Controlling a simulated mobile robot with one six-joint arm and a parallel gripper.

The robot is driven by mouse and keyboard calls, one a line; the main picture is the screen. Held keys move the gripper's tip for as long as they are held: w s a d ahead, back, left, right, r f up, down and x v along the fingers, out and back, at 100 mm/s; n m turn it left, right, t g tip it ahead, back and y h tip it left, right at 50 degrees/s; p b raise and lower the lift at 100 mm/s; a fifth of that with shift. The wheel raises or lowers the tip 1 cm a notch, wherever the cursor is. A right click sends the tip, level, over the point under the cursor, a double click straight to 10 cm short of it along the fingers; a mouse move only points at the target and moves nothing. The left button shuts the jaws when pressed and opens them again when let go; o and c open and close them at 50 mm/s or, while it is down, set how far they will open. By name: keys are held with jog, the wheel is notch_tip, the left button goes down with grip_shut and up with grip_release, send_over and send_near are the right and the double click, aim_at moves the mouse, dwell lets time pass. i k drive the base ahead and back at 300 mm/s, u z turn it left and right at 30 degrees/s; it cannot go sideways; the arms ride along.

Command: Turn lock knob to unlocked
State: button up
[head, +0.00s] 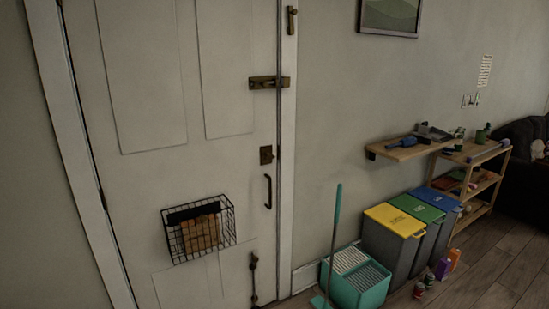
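A pale panelled door (140,190) fills the left of the head view and looks shut. A small dark brass lock plate (266,155) sits near its right edge; its knob is too small to tell which way it is turned. Below it is a dark vertical pull handle (267,191). Above it a brass slide latch (268,82) spans the door edge and the frame. Another small brass fitting (291,20) is high on the frame. A dark bolt-like fitting (253,277) is low on the door. My gripper is not in view.
A wire basket (222,240) hangs on the door. A teal bucket (362,287) and a leaning teal-handled mop (334,235) stand right of the door. Yellow-, green- and blue-lidded bins (389,243), a wall shelf (408,150) and a wooden rack (480,205) follow. Floor (490,275) shows lower right.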

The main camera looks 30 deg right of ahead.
aim_at(269, 157)
jog(key=i, duration=0.85)
jog(key=u, duration=0.05)
